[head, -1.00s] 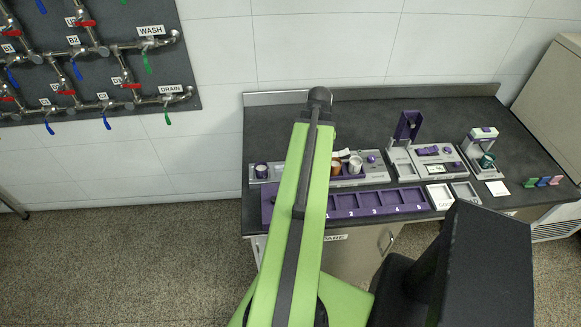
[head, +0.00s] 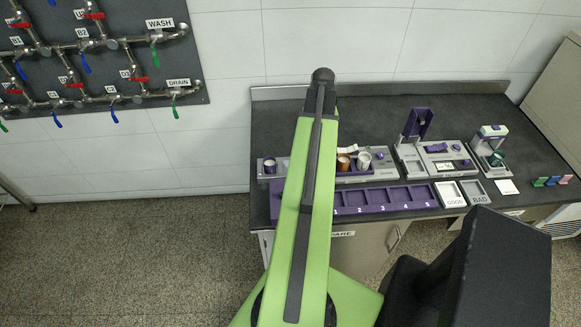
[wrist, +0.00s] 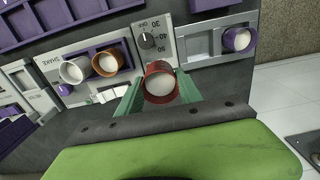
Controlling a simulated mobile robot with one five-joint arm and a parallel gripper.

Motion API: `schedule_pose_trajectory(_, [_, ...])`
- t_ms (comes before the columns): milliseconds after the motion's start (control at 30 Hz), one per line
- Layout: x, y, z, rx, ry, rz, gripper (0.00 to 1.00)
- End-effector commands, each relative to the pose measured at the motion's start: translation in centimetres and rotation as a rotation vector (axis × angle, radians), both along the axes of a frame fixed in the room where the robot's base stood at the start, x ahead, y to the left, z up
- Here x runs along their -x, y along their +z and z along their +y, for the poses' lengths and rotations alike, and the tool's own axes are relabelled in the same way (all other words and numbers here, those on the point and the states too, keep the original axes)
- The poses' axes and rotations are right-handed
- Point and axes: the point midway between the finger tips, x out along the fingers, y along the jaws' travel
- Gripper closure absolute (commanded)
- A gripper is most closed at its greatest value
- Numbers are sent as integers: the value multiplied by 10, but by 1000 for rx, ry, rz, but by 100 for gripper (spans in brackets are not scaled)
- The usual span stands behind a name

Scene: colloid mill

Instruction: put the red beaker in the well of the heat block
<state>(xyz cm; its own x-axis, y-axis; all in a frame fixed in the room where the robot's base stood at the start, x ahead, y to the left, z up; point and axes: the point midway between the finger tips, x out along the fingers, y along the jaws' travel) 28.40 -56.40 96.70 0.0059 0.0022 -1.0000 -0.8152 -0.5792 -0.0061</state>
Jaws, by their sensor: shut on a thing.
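In the wrist view my gripper (wrist: 160,90) is shut on the red beaker (wrist: 161,70), its green fingers on either side. The beaker is upright, with pale contents, seen from above. The heat block (wrist: 148,22), a grey unit with a dial marked OFF, 30, 40 and 50, lies right beside the beaker in the picture. Its well is not visible, and I cannot tell whether the beaker is over it or how high it is held. In the head view my arm hides the gripper, the red beaker and most of the heat block.
A white beaker (wrist: 75,71) and a brown beaker (wrist: 108,62) stand on the shaker (wrist: 88,52) beside the heat block. A purple beaker (wrist: 237,40) sits in a grey holder on the other side. A purple numbered tray (head: 390,198) runs along the bench front.

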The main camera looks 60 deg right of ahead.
Motion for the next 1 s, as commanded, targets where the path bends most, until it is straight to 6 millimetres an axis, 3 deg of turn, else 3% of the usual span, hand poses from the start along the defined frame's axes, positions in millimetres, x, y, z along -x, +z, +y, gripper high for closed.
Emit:
schedule_pose_trajectory(33, [-10,-18,11,0,4,0,100])
schedule_pose_trajectory(200, [-43,-45,42,0,5,0,100])
schedule_pose_trajectory(400, [-68,-60,63,0,2,0,100])
schedule_pose_trajectory(600, [-71,-61,65,0,1,0,100])
schedule_pose_trajectory(867, [-71,-102,65,0,1,0,100])
schedule_pose_trajectory(1000, [-71,-99,65,0,2,0,100])
